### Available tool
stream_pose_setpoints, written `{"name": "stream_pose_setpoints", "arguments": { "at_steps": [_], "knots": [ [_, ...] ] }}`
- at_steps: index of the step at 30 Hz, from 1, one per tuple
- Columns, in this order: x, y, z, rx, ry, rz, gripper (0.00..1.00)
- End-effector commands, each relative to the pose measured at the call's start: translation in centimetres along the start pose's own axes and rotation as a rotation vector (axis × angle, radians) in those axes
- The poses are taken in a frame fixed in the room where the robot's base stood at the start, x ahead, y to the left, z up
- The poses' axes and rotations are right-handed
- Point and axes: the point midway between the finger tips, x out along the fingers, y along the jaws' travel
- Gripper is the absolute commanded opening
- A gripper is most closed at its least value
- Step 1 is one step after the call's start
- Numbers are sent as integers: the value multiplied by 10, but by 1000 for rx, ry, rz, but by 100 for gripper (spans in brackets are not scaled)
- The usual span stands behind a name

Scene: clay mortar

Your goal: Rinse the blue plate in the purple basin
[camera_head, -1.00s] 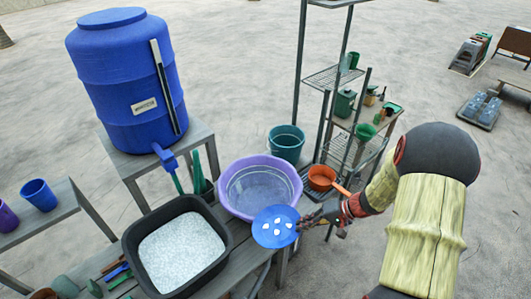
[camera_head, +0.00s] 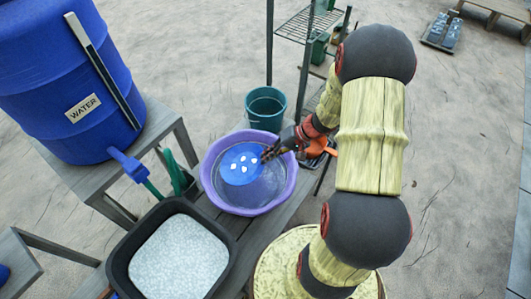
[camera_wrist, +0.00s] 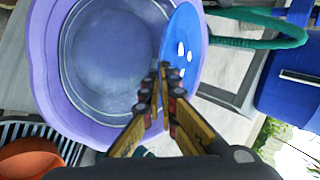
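The blue plate (camera_head: 240,165), with several white spots on it, is over the far left part of the purple basin (camera_head: 293,180) in the head view. My gripper (camera_head: 268,153) is shut on the plate's right edge. In the wrist view the plate (camera_wrist: 184,32) is seen tilted between the fingertips (camera_wrist: 162,75), over the side of the basin (camera_wrist: 45,60). Clear water (camera_wrist: 110,50) shows in the basin. I cannot tell whether the plate touches the water.
A black tub (camera_head: 122,262) of pale grains stands left of the basin. A blue water barrel (camera_head: 75,85) with a tap stands behind it. A teal bucket (camera_head: 266,104) is behind the basin; an orange pan (camera_head: 318,149) is right of it.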

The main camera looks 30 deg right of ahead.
Motion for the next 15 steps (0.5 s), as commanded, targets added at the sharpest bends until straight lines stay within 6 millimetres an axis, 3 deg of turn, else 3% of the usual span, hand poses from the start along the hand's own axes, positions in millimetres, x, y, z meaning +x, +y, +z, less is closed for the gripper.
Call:
{"name": "stream_pose_setpoints", "arguments": {
  "at_steps": [15],
  "knots": [
    [48, 42, 0, 1, 0, -1, 0]
  ]
}}
